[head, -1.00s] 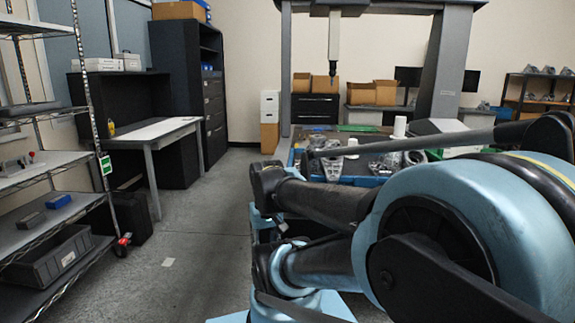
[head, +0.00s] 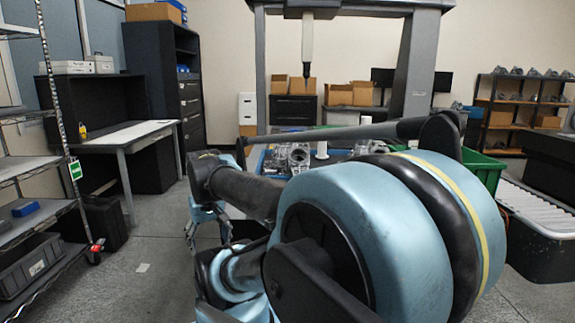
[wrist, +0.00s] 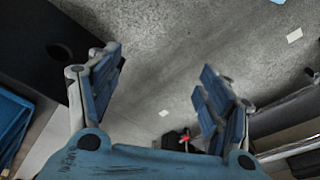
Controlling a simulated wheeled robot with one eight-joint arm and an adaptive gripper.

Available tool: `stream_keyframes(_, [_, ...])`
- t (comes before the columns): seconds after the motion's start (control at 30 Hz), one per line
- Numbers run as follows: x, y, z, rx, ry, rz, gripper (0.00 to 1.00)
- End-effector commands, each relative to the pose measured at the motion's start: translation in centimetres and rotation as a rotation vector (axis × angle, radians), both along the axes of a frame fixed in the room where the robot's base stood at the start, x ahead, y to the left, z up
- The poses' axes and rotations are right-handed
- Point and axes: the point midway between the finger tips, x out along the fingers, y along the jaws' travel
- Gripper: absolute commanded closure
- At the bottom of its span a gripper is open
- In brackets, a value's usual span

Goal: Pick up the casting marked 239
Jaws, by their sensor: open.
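Grey metal castings (head: 292,157) stand in the blue-rimmed tray (head: 262,160) beneath the gantry in the head view. Another grey casting (head: 369,147) shows further right, partly behind my arm. No marking is legible at this size, so I cannot tell which casting is 239. My gripper (wrist: 160,80) is open and empty in the wrist view, its two blue-padded fingers spread above the grey floor. No casting shows in the wrist view. My arm hides much of the tray in the head view.
A roller conveyor (head: 540,205) and a green bin (head: 482,168) stand at right. A rack (head: 497,103) at the back right holds more castings. A wire shelf (head: 25,165) and a white-topped desk (head: 125,136) stand at left.

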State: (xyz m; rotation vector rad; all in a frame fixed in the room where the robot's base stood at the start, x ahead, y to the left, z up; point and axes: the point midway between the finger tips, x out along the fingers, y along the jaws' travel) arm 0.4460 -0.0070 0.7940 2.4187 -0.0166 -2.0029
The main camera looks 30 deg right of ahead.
Motion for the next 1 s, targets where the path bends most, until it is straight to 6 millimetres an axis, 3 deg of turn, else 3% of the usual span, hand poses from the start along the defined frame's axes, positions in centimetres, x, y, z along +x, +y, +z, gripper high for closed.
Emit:
stream_keyframes(0.2, [5.2, -2.9, 8.5, -0.002, 0.027, -0.089, 0.27])
stream_keyframes(0.47, [11.3, -8.4, 17.9, 0.001, 0.063, -0.193, 0.27])
stream_keyframes(0.77, [17.1, -17.0, 27.0, 0.013, 0.104, -0.31, 0.27])
stream_keyframes(1.0, [20.3, -25.4, 33.0, 0.028, 0.134, -0.405, 0.27])
